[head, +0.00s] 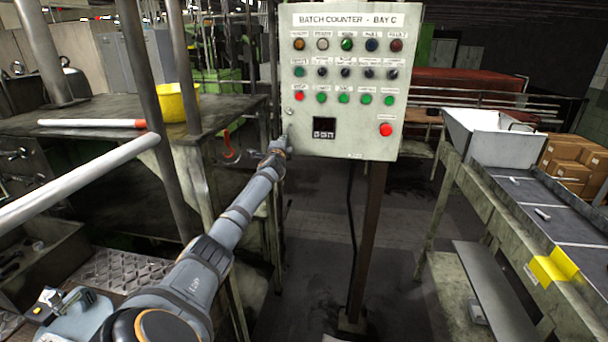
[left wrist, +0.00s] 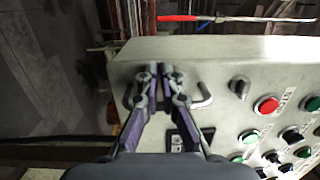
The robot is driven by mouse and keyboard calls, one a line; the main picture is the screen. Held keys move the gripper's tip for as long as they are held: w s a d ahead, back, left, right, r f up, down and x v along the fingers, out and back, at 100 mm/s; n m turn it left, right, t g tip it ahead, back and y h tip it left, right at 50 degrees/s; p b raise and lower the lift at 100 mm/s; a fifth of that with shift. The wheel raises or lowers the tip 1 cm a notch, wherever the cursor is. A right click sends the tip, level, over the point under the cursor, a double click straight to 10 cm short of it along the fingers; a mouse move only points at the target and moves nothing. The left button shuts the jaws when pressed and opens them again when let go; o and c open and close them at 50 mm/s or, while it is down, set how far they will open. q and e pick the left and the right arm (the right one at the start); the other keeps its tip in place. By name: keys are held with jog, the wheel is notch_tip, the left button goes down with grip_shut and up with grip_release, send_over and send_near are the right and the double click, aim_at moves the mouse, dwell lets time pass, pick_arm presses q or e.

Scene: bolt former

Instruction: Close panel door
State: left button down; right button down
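The grey panel (head: 350,83) labelled BATCH COUNTER - BAY C stands upright on a brown post, its front full of buttons and lamps. It also fills the right of the left wrist view (left wrist: 225,60). My left gripper (head: 286,140) is at the panel's lower left edge. In the left wrist view its fingers (left wrist: 162,78) are together in front of a curved grey handle (left wrist: 205,96), whose middle they hide. I cannot tell whether they touch it. A small knob (left wrist: 240,86) sits beside the handle. No door gap is clear. My right gripper is out of view.
A dark workbench (head: 90,118) with a yellow bucket (head: 178,103) and pipes is at left. A conveyor (head: 535,205) with a pale hopper (head: 500,138) is at right. Cardboard boxes (head: 575,165) stand behind it. The floor around the post looks clear.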

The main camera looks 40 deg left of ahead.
pick_arm(q)
jog(key=f+v, duration=0.1)
jog(key=v, duration=0.6)
jog(key=shift+d, duration=0.15)
jog(key=shift+s+d, duration=0.1)
